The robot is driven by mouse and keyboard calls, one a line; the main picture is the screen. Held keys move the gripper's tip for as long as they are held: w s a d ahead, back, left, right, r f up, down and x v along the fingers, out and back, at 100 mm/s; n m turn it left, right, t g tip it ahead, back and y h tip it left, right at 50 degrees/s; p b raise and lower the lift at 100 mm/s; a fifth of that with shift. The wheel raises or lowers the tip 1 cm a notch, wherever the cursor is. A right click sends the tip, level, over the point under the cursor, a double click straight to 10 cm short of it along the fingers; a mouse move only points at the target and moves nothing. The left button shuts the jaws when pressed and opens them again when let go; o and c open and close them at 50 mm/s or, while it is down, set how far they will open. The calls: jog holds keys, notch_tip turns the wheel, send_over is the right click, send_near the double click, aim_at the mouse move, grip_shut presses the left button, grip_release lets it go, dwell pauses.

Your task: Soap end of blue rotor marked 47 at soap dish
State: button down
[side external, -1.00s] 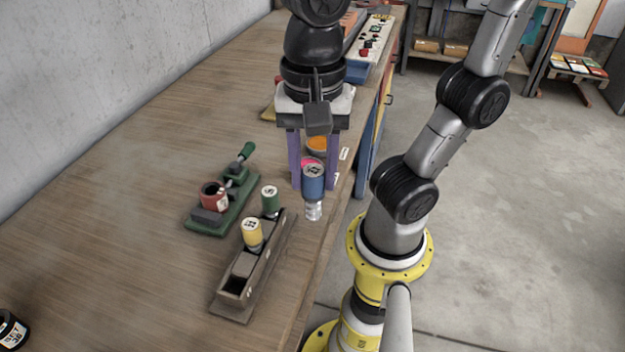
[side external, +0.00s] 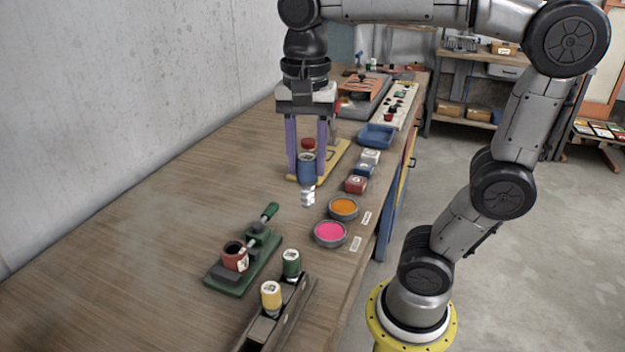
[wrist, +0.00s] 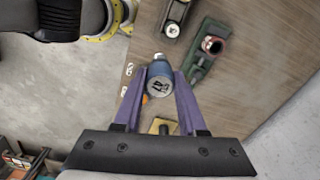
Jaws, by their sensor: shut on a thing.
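My gripper (side external: 307,172) is shut on the blue rotor (side external: 307,166), which hangs upright above the bench with its pale metallic end down. The rotor also shows between the fingers in the wrist view (wrist: 160,72), with a dark mark on its end that I cannot read surely. Two round dishes sit near the bench's front edge, one with pink filling (side external: 330,234) and one with orange filling (side external: 343,208). Both are to the right of the rotor and nearer the camera. Which one is the soap dish I cannot tell; small labels beside them are unreadable.
A dark rack (side external: 275,322) holds a green rotor (side external: 291,263) and a yellow rotor (side external: 271,295). A green clamp (side external: 246,262) holds a red part. A yellow board (side external: 336,158) lies behind my gripper.

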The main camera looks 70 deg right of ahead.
jog(key=d, duration=1.3)
notch_tip(320, 180, down, 16)
jog(key=shift+d, duration=0.15)
jog(key=shift+f, duration=0.75)
dwell(1.8)
jog(key=shift+r, duration=0.15)
notch_tip(320, 180, up, 7)
dwell(0.7)
dwell(0.5)
